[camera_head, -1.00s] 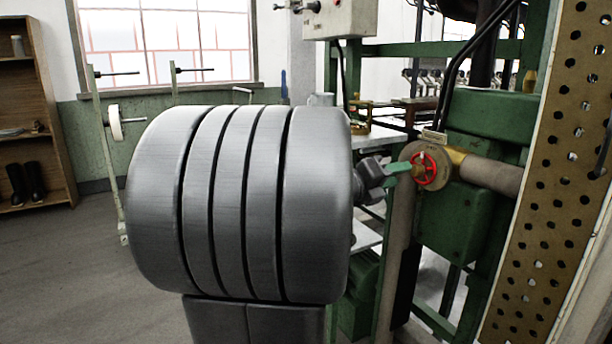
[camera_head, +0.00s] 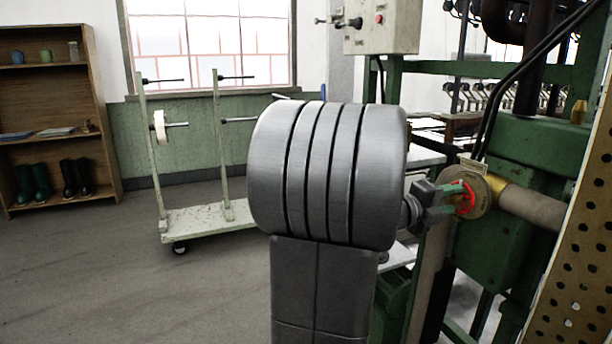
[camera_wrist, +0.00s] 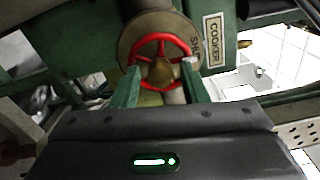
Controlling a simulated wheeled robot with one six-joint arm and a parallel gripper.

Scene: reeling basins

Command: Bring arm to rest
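My gripper (camera_head: 458,197) is at the red valve handwheel (camera_head: 465,198), on the right of the large grey arm link of mine. In the wrist view, the red handwheel (camera_wrist: 160,60) has a brass hub and sits on a round brownish plate. The two green fingers of my gripper (camera_wrist: 160,72) stand apart, one at each side of the wheel's lower half. Nothing is seen held between them. The fingertips are at or just in front of the rim; whether they touch it I cannot tell.
A green machine frame (camera_head: 545,155) with pipes surrounds the valve. A perforated panel (camera_head: 575,270) stands close on the right. A grey control box (camera_head: 382,27) hangs above. A wheeled rack (camera_head: 215,218) and a wooden shelf (camera_head: 103,120) stand left. Floor at the lower left is clear.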

